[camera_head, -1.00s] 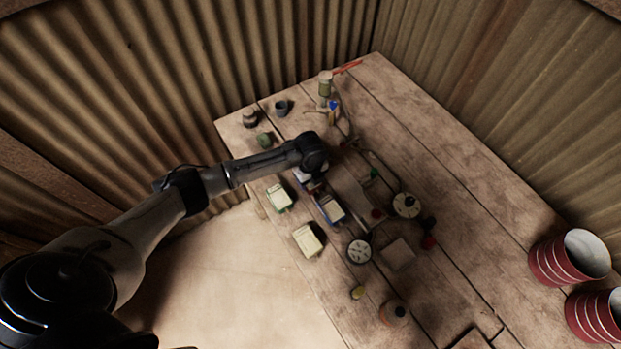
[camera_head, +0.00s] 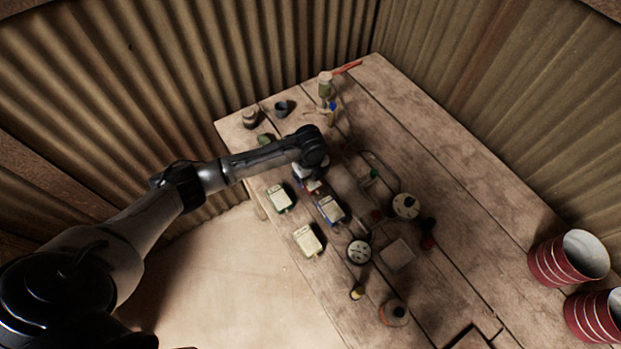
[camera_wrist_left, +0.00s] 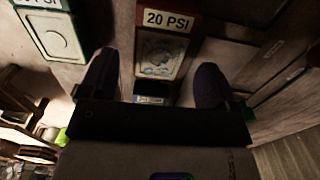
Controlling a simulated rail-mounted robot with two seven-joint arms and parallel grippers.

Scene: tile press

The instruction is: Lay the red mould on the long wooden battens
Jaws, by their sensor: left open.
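The red mould (camera_wrist_left: 152,90) shows in the left wrist view, with a "20 PSI" label and a pale patterned panel. It lies between the two spread fingers of my left gripper (camera_wrist_left: 157,82), with gaps at its sides. In the head view the left gripper (camera_head: 311,177) hangs low at the table's left part. It hides most of the mould under it; a bit of red (camera_head: 313,187) shows below. I cannot make out the long wooden battens for certain. My right gripper is not in view.
Close to the gripper stand a green mould (camera_head: 280,198), a blue mould (camera_head: 331,209) and a pale yellowish mould (camera_head: 307,240). Red ribbed buckets (camera_head: 567,258) stand at right.

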